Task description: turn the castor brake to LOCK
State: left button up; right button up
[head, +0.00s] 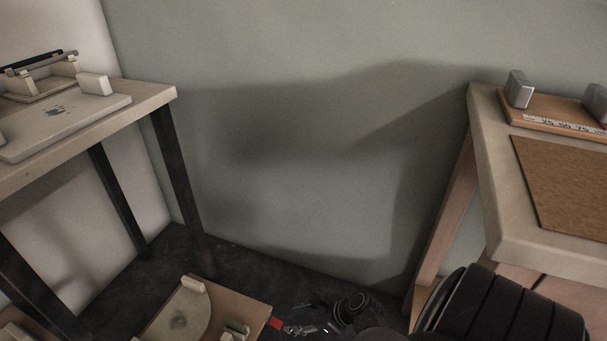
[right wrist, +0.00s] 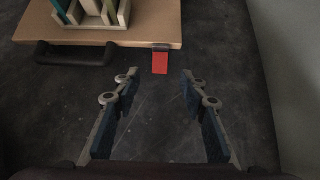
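The castor brake appears to be a small red tab (right wrist: 159,63). It hangs from a dark mount at the edge of a low wooden board (right wrist: 150,22) in the right wrist view, and it also shows in the head view (head: 275,323). No LOCK marking is readable. My right gripper (right wrist: 158,85) is open and empty, its two dark-padded fingers apart. The red tab lies just beyond the fingertips, between their lines, apart from both. In the head view my right gripper (head: 303,318) is low in the picture, right of the tab. My left gripper is not in view.
The low board carries a rack of slats (right wrist: 92,14) and has a dark handle (right wrist: 75,54) on its edge. A table (head: 150,97) stands left and another (head: 485,200) right.

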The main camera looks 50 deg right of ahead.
jog(key=shift+v, duration=1.55)
